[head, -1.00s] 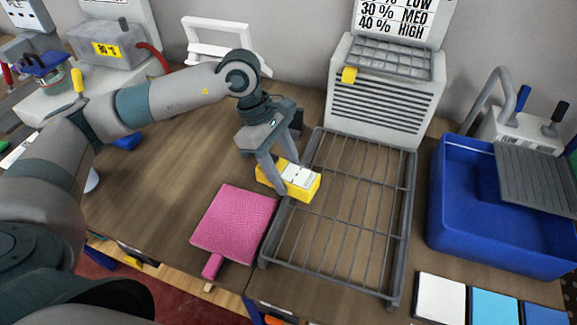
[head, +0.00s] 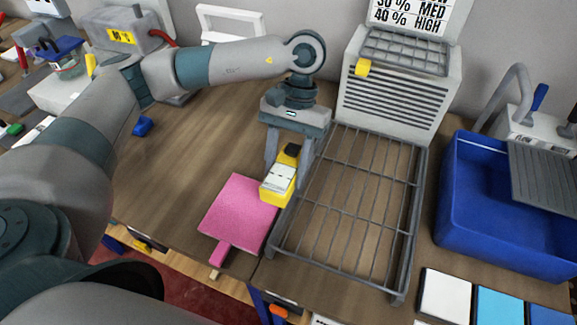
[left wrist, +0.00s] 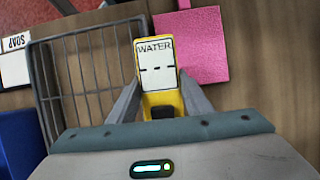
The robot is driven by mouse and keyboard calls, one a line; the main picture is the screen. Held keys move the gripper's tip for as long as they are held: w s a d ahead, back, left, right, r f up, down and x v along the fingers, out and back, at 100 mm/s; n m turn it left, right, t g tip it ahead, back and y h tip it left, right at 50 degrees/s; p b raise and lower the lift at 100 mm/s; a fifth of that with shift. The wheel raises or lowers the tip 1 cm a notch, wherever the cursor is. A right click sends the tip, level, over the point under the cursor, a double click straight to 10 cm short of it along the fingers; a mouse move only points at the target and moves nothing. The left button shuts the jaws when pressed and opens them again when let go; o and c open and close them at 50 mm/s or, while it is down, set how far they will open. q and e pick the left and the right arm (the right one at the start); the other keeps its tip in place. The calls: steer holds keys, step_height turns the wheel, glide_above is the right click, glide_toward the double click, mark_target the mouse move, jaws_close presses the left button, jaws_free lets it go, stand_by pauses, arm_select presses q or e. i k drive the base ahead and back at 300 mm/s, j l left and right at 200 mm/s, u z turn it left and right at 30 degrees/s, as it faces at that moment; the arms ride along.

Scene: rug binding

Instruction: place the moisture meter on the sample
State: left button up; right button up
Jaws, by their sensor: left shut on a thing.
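The moisture meter (head: 280,181) is a yellow block with a white face and a black part at its far end. It also shows in the left wrist view (left wrist: 155,65), its face reading "WATER" above dashes. My left gripper (head: 287,160) is shut on it, one finger on each side. The pink square sample (head: 238,211) with a pink tab lies on the table, and it shows in the left wrist view (left wrist: 193,45). The meter overlaps the sample's upper right corner in the head view; I cannot tell whether they touch. My right gripper is not in view.
A grey wire rack (head: 352,215) stands just right of the meter, before a vented white unit (head: 398,95). A blue basin (head: 505,215) is at the right. White and light-blue tiles (head: 445,298) lie at the front right. The table left of the sample is mostly clear.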

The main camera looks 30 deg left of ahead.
mark_target(238, 219)
steer(key=k+l+z, duration=0.1)
steer(key=k+z, duration=0.25)
steer(key=k, duration=0.6)
